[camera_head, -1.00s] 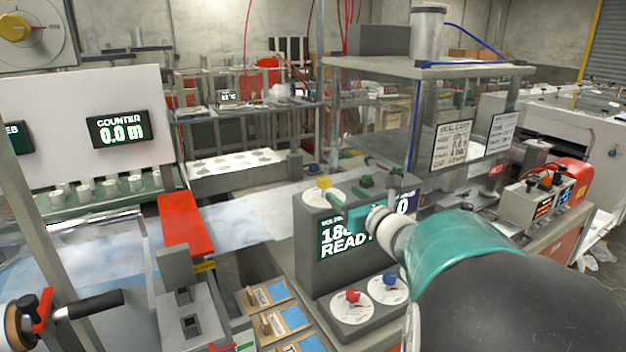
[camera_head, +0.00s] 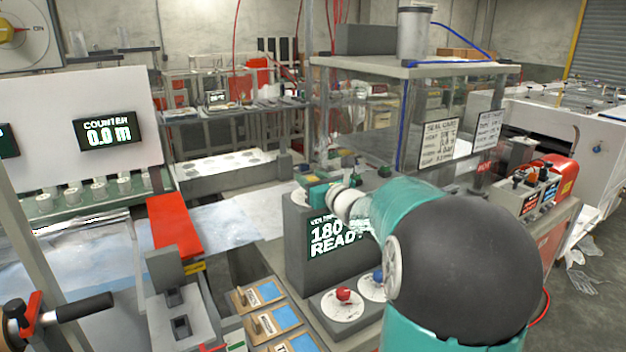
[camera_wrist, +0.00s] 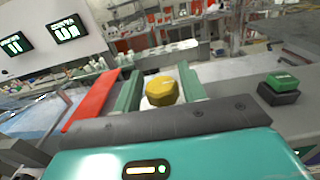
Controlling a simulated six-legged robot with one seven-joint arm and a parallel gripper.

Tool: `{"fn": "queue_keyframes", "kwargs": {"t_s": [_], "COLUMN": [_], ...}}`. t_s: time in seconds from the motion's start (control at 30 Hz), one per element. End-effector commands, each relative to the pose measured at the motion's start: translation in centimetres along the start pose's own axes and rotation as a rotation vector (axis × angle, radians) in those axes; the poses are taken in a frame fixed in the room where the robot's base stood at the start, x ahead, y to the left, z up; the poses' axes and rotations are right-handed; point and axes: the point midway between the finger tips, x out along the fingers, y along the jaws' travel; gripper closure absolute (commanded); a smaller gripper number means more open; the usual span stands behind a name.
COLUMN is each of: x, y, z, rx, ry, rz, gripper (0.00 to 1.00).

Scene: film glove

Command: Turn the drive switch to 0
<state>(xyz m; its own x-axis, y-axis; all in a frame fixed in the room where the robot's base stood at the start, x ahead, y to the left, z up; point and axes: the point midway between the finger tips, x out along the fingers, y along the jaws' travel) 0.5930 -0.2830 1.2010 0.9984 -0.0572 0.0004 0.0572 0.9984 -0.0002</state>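A yellow knob (camera_wrist: 162,90) stands on a white dial on top of the grey control box (camera_head: 296,240). In the wrist view it lies between the two green fingers of my gripper (camera_wrist: 161,88), which are apart, with a small gap visible beside the knob. Whether either finger touches it I cannot tell. In the head view my gripper (camera_head: 318,193) is over the box top and hides the knob and most of its dial. The dial's marks are not readable, so I cannot tell the knob's setting. Another yellow knob (camera_head: 8,31) is on a wall panel, upper left, near the word ON.
A green button (camera_wrist: 283,82) on a dark base is to the knob's right. Red (camera_head: 343,294) and blue (camera_head: 377,276) knobs sit low on the box front. A red plate (camera_head: 173,228) is to the left. A clear-walled enclosure (camera_head: 385,120) rises behind.

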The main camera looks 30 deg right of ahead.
Motion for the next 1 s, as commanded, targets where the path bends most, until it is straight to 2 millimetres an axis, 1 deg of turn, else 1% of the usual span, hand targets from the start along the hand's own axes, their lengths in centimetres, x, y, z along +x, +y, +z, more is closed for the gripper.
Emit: {"fn": "queue_keyframes", "kwargs": {"t_s": [0.03, 0.13, 0.37, 0.57, 0.77, 1.0], "x": [-0.01, -0.02, -0.01, 0.05, 0.09, 0.10], "y": [0.00, 0.00, -0.03, -0.13, -0.16, -0.20], "z": [0.00, -0.01, 0.00, 0.04, 0.07, 0.06], "rx": [0.000, 0.000, -0.001, -0.001, -0.002, -0.002], "ry": [0.000, 0.000, -0.001, -0.004, -0.005, -0.003], "rz": [0.000, 0.000, 0.008, 0.060, 0.181, 0.393], "gripper": [0.69, 0.89, 0.89, 0.89, 0.89, 0.89]}}
